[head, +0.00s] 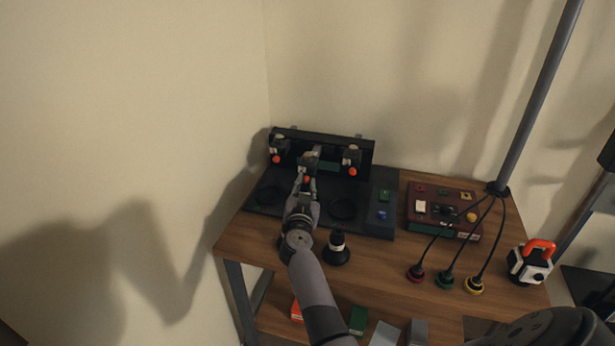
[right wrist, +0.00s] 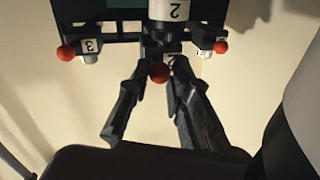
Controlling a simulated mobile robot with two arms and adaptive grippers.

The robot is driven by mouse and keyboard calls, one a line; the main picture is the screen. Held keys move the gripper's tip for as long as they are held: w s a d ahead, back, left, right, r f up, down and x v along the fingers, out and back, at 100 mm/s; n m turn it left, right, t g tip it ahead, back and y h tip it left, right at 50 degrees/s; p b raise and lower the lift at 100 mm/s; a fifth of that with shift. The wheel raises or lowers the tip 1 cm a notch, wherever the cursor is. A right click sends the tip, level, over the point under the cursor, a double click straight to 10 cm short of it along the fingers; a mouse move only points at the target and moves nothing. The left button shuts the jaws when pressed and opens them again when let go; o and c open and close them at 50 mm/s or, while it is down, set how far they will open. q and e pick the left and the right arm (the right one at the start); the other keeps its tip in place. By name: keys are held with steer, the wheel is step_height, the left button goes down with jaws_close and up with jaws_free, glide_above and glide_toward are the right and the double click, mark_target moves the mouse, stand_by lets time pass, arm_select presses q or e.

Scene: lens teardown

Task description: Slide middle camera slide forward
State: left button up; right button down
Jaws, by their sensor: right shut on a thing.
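The middle camera slide (head: 311,157) stands between two similar units on the dark rig at the back left of the table. In the right wrist view its red knob (right wrist: 159,72) shows between the fingers, below a white cylinder marked 2 (right wrist: 170,10). My right gripper (head: 307,182) reaches in from the front and is shut on the middle slide at its knob; the fingers partly cover it in the head view. The left unit (head: 279,145) and right unit (head: 352,158) each have a red knob and stand apart from the gripper. My left gripper is not in view.
The rig's dark base (head: 268,190) has round pads, with a panel of green and blue buttons (head: 383,203) at its right. A black eyepiece-like piece (head: 337,248) stands near my right arm. A red-brown control box (head: 443,209), cabled plugs and an orange-handled block (head: 531,262) lie farther right.

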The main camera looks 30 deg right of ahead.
steer(key=v, duration=0.1)
steer(key=p+v, duration=0.1)
steer(key=v, duration=0.2)
steer(key=shift+w+a+f+p, duration=0.15)
steer(key=shift+a+p, duration=0.15)
steer(key=shift+a, duration=0.3)
steer(key=c, duration=1.8)
jaws_free()
steer(key=o, duration=0.3)
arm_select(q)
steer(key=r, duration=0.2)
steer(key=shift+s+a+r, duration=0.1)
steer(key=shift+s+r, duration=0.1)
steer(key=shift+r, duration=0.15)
arm_select(e)
steer(key=shift+o, duration=0.2)
